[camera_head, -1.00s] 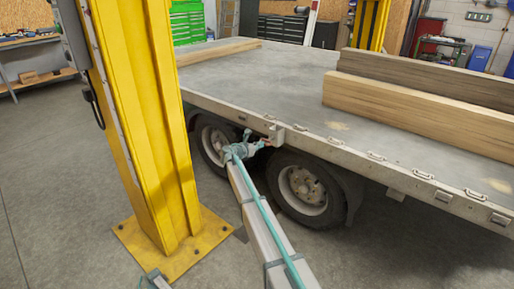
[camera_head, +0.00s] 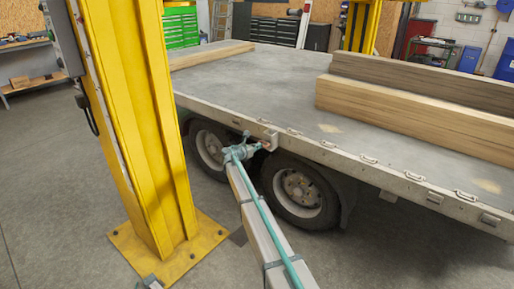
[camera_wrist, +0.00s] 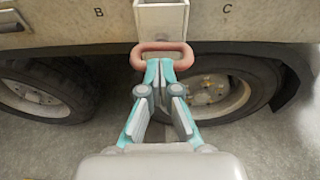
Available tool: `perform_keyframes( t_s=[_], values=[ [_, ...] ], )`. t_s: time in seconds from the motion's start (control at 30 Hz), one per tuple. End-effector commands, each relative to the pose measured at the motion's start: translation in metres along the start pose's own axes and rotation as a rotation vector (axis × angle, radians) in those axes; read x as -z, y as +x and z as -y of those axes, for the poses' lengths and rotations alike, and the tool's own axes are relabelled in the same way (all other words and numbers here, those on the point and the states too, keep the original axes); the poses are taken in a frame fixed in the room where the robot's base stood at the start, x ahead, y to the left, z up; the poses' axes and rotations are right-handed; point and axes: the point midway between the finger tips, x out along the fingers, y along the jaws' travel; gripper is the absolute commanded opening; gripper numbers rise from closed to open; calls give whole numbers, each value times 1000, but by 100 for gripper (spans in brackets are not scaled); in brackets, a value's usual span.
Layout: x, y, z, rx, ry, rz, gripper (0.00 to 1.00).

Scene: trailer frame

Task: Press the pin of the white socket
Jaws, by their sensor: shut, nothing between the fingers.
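The white socket (camera_wrist: 160,19) is a pale box-shaped bracket on the trailer's side, between the letters B and C at the top of the wrist view. A reddish loop (camera_wrist: 178,47), which looks like the pin's handle, hangs at its lower edge. My gripper (camera_wrist: 160,66) is shut and empty, its teal fingertips at the loop's lower edge. They overlap the loop in the picture; I cannot tell whether they touch it. In the head view the socket (camera_head: 271,137) is small on the trailer edge, with my gripper (camera_head: 261,147) just left of and below it.
The trailer bed (camera_head: 250,85) carries wooden beams (camera_head: 400,108). Trailer wheels (camera_head: 300,190) lie below and behind my gripper. A yellow post (camera_head: 135,130) stands close to the left of my arm. Open concrete floor lies in front of the trailer.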

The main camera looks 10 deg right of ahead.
Motion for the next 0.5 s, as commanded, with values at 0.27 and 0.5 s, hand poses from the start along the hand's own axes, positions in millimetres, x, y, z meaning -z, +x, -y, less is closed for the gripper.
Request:
perform_keyframes(
  t_s=[0.27, 0.5],
  values=[
    [-4, -36, 4, 2, 1, 0, 0],
    [-2, -87, 4, 2, 1, 1, 0]
  ],
)
